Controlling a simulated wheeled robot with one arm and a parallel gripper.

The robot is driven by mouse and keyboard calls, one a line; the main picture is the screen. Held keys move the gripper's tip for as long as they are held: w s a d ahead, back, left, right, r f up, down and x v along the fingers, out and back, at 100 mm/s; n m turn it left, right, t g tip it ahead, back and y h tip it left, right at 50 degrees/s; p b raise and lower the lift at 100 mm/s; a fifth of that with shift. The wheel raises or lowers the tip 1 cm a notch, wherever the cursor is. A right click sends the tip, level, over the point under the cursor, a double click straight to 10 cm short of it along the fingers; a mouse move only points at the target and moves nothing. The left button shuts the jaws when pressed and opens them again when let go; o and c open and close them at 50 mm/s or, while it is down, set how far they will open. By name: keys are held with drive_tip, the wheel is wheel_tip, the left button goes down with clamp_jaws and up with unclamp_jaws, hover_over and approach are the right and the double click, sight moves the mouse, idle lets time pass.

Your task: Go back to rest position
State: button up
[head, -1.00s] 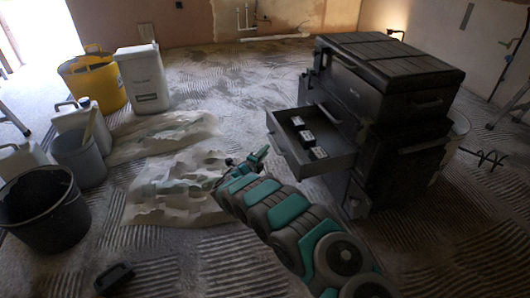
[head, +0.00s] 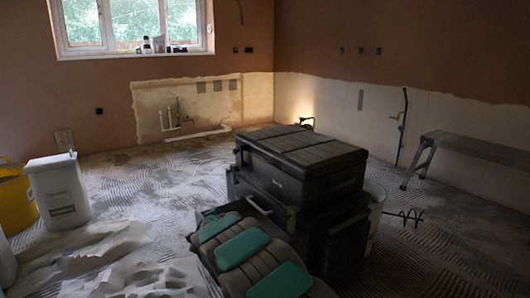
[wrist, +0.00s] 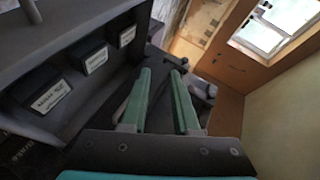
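My gripper (wrist: 163,75) shows in the wrist view with its two green fingers apart and nothing between them. It is beside the open drawer (wrist: 72,118) of the black tool chest. Several small black boxes with white labels sit in the drawer, among them one box (wrist: 95,60) in the middle. In the head view my grey and teal arm rises in front of the black tool chest (head: 300,165). The arm hides most of the drawer there, and my gripper cannot be made out in that view.
A white bucket (head: 58,190), a yellow tub (head: 16,205) and crumpled sheeting (head: 110,262) lie at left. A trestle bench (head: 475,146) stands at right, and a pale bucket (head: 376,205) is behind the chest. Ridged floor is open at the right front.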

drive_tip(key=s+d+r+n+g, duration=0.4)
drive_tip(key=s+d, duration=0.5)
drive_tip(key=s, duration=0.2)
drive_tip(key=s+d+r+n+g, duration=0.3)
drive_tip(key=s+d, duration=0.6)
drive_tip(key=s, duration=0.2)
drive_tip(key=s+d+n+g, duration=0.2)
drive_tip(key=s+d, duration=0.3)
drive_tip(key=s, duration=0.9)
drive_tip(key=s+d+n+g+h, duration=0.1)
drive_tip(key=s+d+g, duration=0.3)
drive_tip(key=s, duration=1)
drive_tip(key=s+d+f+n+g+p, duration=0.1)
drive_tip(key=s+d, duration=0.4)
drive_tip(key=s, duration=0.9)
drive_tip(key=shift+s+d+n+g+h, duration=0.25)
drive_tip(key=shift+d+n+g+h, duration=0.15)
drive_tip(key=shift+n+g, duration=0.5)
